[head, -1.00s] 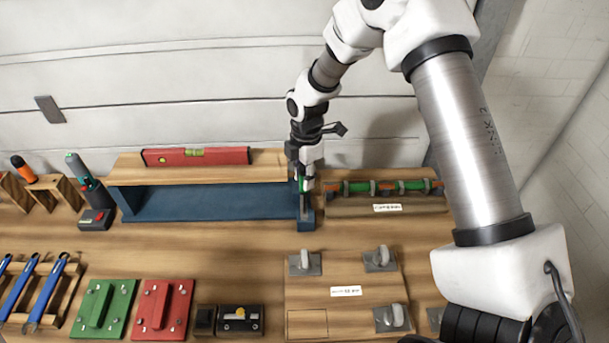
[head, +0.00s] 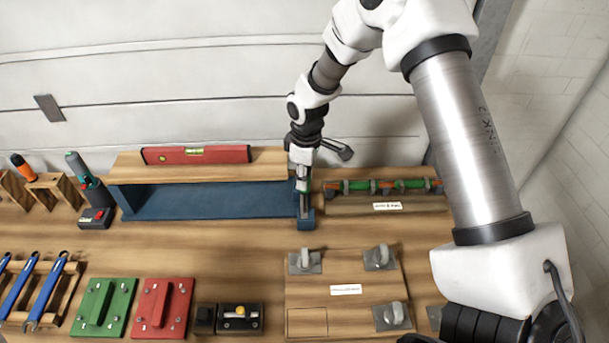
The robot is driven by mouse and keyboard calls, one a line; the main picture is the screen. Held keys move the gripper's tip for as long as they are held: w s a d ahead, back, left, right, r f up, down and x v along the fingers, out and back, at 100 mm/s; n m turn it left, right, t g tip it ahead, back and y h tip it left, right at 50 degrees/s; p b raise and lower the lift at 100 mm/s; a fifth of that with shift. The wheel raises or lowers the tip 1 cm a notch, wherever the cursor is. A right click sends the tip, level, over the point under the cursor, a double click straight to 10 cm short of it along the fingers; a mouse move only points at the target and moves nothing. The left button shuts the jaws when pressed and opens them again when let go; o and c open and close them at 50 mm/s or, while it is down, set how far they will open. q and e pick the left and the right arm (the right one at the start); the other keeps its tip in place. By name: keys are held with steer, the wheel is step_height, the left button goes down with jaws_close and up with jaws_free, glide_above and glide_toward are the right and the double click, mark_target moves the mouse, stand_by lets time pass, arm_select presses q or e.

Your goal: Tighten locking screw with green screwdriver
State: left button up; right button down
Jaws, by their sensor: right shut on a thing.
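My right gripper (head: 303,168) points down at the right end of a blue metal fixture (head: 215,204). It is shut on the green screwdriver (head: 305,188), of which only a narrow green strip and the shaft below show. The screwdriver looks upright, with its lower end at the fixture's blue right end block. The locking screw cannot be made out there, and I cannot tell whether the tip touches it. My left gripper is not in view.
A red spirit level (head: 197,155) lies on the wooden ledge behind the fixture. A rack (head: 386,205) with green and orange tools stands close right of the gripper. A green block (head: 103,308), a red block (head: 162,308) and a board with metal knobs (head: 345,270) lie in front.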

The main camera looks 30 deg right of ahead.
step_height(320, 180, up, 2)
steer(key=shift+p, duration=1)
step_height(320, 180, up, 5)
steer(key=p, duration=0.4)
steer(key=shift+f, duration=0.1)
